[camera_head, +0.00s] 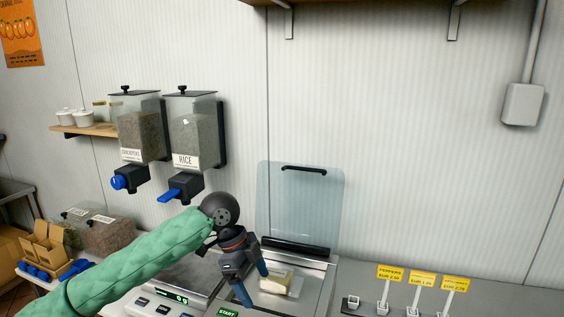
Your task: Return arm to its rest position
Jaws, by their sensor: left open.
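My left arm (140,262) comes in from the lower left in a green sleeve. My left gripper (252,284) points down with its two blue fingers apart. It is over the metal machine with the raised clear lid (299,205). A pale yellowish block (277,281) lies on that machine's tray, just right of the fingers. The fingers look empty; whether the right finger touches the block I cannot tell. My right gripper is not in view.
A scale (165,297) with a lit display stands left of the machine, partly behind my arm. Two wall dispensers (140,130) hang above. Yellow price signs (422,280) stand on the counter at right. A cardboard box (45,243) is at far left.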

